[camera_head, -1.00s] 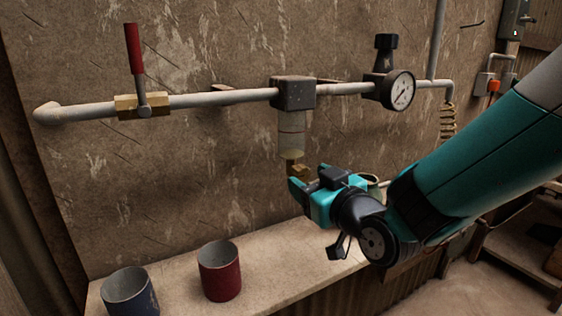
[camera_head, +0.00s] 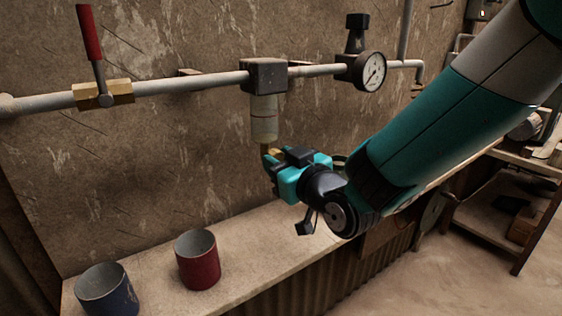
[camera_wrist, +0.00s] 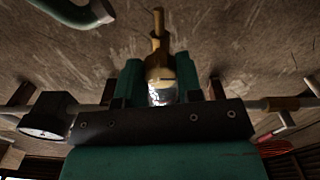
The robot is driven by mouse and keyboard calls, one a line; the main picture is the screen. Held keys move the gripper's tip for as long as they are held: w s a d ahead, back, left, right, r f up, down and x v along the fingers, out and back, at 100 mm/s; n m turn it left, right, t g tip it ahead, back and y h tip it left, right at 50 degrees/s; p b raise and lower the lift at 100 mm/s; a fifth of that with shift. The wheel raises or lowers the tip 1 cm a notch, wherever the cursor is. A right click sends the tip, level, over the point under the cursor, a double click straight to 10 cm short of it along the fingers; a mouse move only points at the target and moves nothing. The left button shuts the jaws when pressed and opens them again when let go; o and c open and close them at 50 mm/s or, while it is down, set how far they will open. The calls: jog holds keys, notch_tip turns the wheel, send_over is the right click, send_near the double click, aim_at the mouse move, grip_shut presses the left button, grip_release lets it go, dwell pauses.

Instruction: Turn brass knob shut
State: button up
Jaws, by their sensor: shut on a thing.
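The brass knob (camera_wrist: 158,62) is at the bottom of a clear filter bowl (camera_head: 264,119) that hangs from a dark block (camera_head: 264,75) on the wall pipe. In the head view my gripper (camera_head: 268,165) is directly under the bowl and hides most of the knob. In the wrist view the knob stands between the two teal fingers of my gripper (camera_wrist: 160,85), which are closed around it. The knob's exact turn cannot be read.
A pressure gauge (camera_head: 374,71) with a black regulator knob sits right of the filter. A red-handled valve (camera_head: 90,35) is on the pipe at left. A red can (camera_head: 198,262) and a blue can (camera_head: 108,292) stand on the ledge (camera_head: 245,262) below.

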jog(key=shift+s+a+m+b, duration=0.1)
jog(key=shift+m+b, duration=4.9)
jog(key=shift+m, duration=3.7)
jog(key=o, duration=0.9)
